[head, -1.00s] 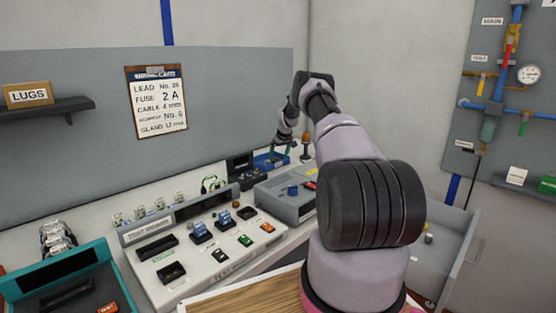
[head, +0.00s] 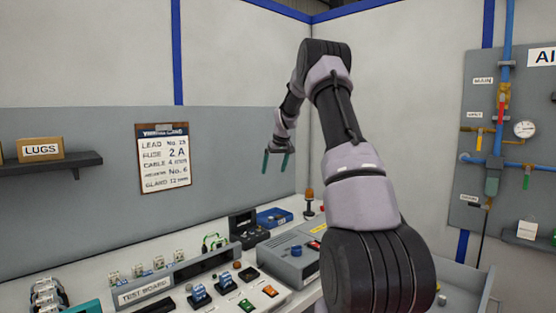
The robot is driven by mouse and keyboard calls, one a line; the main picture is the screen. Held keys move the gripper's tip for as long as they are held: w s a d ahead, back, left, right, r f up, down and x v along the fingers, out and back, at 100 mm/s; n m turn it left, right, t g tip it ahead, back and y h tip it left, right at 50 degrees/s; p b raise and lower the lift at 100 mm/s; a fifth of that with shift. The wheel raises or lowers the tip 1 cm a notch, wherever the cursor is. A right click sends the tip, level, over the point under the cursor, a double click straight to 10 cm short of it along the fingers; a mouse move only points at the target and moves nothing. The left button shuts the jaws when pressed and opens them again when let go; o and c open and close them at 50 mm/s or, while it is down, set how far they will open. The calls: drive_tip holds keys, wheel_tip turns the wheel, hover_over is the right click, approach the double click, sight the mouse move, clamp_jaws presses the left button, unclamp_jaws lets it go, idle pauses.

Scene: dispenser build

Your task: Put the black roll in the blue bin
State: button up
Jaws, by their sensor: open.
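My gripper (head: 276,164) is raised in the air in front of the grey back panel, its two green fingers pointing down and apart. Nothing shows between them. A small blue container (head: 273,218), which looks like the blue bin, sits on the bench at the back, below my gripper. Something dark shows in it, but it is too small to tell what. I cannot make out the black roll for certain anywhere in view.
A black case (head: 246,229) stands left of the blue container. The test board (head: 190,290) fills the front. A clipboard card (head: 164,160) hangs behind.

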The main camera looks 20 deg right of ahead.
drive_tip(key=s+a+r+m, duration=0.1)
drive_tip(key=s+a+r, duration=0.45)
drive_tip(key=s, duration=0.25)
drive_tip(key=s+a+r+t, duration=0.1)
drive_tip(key=s+a+r, duration=0.3)
drive_tip(key=s+r, duration=0.3)
drive_tip(key=s+a+r+m, duration=0.1)
drive_tip(key=s+a+r, duration=0.35)
drive_tip(key=s, duration=0.45)
drive_tip(key=s+a+f+m, duration=0.1)
drive_tip(key=s+a, duration=0.1)
drive_tip(key=s, duration=1)
drive_tip(key=s+a+f+m+t+y, duration=0.1)
drive_tip(key=s+a, duration=0.2)
drive_tip(key=s, duration=0.8)
drive_tip(key=shift+s+a+f+y, duration=0.25)
drive_tip(key=shift+s+f+y, duration=0.05)
drive_tip(key=shift+s, duration=0.1)
